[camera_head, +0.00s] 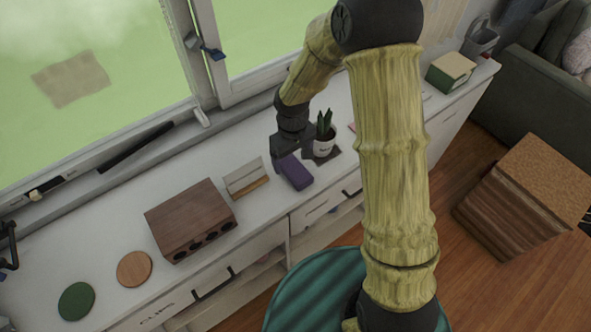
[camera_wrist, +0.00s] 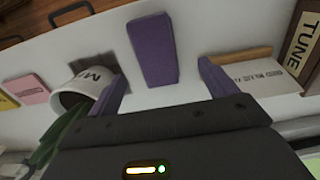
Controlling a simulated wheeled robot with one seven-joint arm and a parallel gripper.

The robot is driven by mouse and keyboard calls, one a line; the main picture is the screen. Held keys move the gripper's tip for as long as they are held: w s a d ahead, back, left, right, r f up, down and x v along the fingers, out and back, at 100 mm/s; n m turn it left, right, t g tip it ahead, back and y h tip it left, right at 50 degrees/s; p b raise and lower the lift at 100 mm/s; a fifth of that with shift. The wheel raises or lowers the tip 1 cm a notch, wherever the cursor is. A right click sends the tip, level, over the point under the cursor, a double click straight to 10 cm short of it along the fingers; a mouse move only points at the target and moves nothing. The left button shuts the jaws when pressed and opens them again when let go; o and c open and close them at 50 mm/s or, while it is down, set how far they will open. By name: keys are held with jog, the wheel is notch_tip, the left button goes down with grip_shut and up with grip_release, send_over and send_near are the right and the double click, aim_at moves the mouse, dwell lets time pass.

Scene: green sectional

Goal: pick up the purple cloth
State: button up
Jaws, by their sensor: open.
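The purple cloth (camera_head: 296,173) lies on the white counter top near its front edge, looking like a small folded block. In the wrist view the cloth (camera_wrist: 153,50) is ahead of and between the two purple-looking fingers of my gripper (camera_wrist: 163,78). In the head view my gripper (camera_head: 287,153) points down at the cloth's back end, and its fingers are hard to make out. The fingers are spread with nothing between their tips. In the wrist view a gap shows between the fingertips and the cloth.
A potted plant (camera_head: 324,142) stands close right of the cloth on a dark mat. A card in a wooden holder (camera_head: 246,179) stands close left. A brown wooden box (camera_head: 190,220) and two round coasters (camera_head: 134,268) are further left. The window (camera_head: 100,70) borders the counter's back.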

aim_at(295, 169)
jog(key=shift+f, duration=0.35)
jog(key=shift+d+f+p, duration=0.15)
jog(key=shift+f+p, duration=0.3)
jog(key=shift+f, duration=0.85)
jog(key=shift+d+f+p, duration=0.15)
jog(key=shift+f+p, duration=0.25)
jog(key=shift+f, duration=0.9)
jog(key=c, duration=1.1)
